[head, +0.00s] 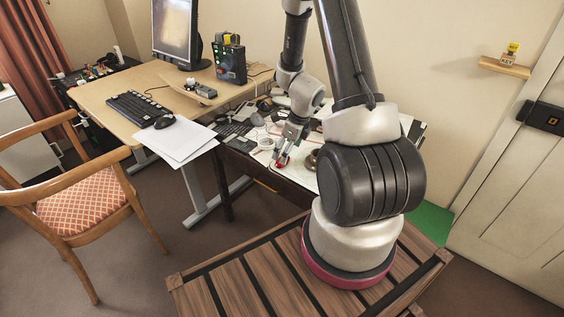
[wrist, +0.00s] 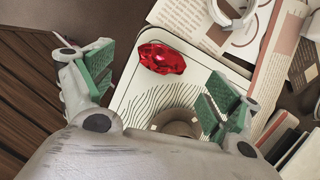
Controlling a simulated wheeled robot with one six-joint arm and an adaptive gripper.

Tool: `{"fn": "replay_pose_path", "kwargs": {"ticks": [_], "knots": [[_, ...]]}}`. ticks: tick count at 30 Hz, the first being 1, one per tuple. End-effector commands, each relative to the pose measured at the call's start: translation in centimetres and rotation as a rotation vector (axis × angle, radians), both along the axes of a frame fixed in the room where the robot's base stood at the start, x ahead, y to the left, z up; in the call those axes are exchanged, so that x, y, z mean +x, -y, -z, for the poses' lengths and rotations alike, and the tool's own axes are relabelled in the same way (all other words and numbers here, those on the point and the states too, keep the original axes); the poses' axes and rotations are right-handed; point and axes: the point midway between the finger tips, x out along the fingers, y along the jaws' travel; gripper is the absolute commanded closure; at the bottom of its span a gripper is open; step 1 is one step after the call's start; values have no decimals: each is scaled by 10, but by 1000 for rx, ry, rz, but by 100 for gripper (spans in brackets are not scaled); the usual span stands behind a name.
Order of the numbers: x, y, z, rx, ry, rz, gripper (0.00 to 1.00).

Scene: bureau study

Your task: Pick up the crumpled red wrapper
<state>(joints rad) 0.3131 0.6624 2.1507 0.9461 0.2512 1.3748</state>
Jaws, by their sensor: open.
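The crumpled red wrapper (wrist: 162,58) is shiny and lies on a pale sheet with dark wavy lines in the wrist view. It shows ahead of my gripper (wrist: 157,92), between the lines of its two green-padded fingers. The fingers are spread wide apart with nothing held between them. In the head view my gripper (head: 283,156) is low over the cluttered dark-legged table, and a small bit of the red wrapper (head: 281,161) shows at its fingertips. The arm hides part of that table.
A brown ring-shaped thing (wrist: 178,123) lies near the right finger. Printed papers (wrist: 195,22) and a white ring (wrist: 234,12) lie beyond the wrapper. The desk with keyboard (head: 140,108) and monitor (head: 175,32) stands left, a wooden chair (head: 85,205) in front.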

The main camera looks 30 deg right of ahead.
Motion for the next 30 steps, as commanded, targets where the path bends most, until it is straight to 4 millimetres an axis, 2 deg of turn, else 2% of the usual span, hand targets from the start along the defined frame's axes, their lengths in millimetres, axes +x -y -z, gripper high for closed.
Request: {"fn": "replay_pose_path", "kwargs": {"ticks": [9,17,27,30], "knots": [[13,-3,43,1,-1,-2,11],[15,-4,47,0,1,-3,11],[15,-4,47,0,1,-4,42],[15,-4,47,0,1,-4,42]]}}
